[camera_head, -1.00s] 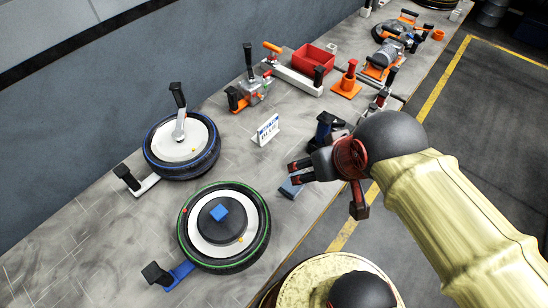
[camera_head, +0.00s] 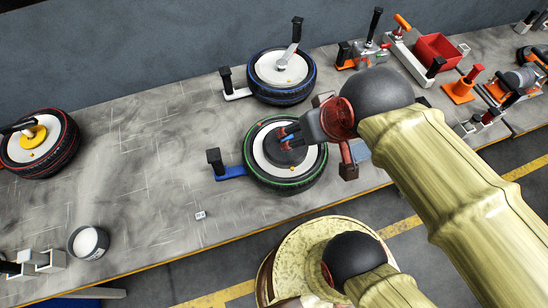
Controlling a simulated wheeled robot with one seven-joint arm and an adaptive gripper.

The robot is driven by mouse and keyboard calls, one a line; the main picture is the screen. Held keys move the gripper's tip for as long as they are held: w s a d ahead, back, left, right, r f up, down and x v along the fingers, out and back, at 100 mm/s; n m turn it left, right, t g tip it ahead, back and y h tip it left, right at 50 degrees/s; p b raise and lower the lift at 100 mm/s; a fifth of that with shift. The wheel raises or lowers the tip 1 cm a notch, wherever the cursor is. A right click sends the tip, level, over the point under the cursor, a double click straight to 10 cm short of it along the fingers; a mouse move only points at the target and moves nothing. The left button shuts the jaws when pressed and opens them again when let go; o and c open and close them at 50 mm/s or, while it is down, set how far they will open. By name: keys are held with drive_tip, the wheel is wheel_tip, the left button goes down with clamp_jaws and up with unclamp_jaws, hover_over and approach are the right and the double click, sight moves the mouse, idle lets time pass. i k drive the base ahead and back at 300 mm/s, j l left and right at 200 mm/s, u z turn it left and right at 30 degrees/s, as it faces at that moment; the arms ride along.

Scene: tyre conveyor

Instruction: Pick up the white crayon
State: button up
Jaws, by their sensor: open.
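I cannot make out a white crayon for sure. A small white piece (camera_head: 200,215) with dark marks lies on the grey bench (camera_head: 130,150), too small to identify. I see nothing between the fingers.
A blue-ringed tyre (camera_head: 283,98) lies behind, and a red-ringed tyre (camera_head: 68,140) at far left. A dark cup with white contents (camera_head: 88,242) stands near the front edge. Tools and a red bin (camera_head: 437,50) crowd the right. The bench between the left and middle tyres is mostly clear.

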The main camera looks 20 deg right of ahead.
sight(475, 119)
drive_tip(key=z, duration=2.2)
drive_tip(key=i+l+u, duration=0.95)
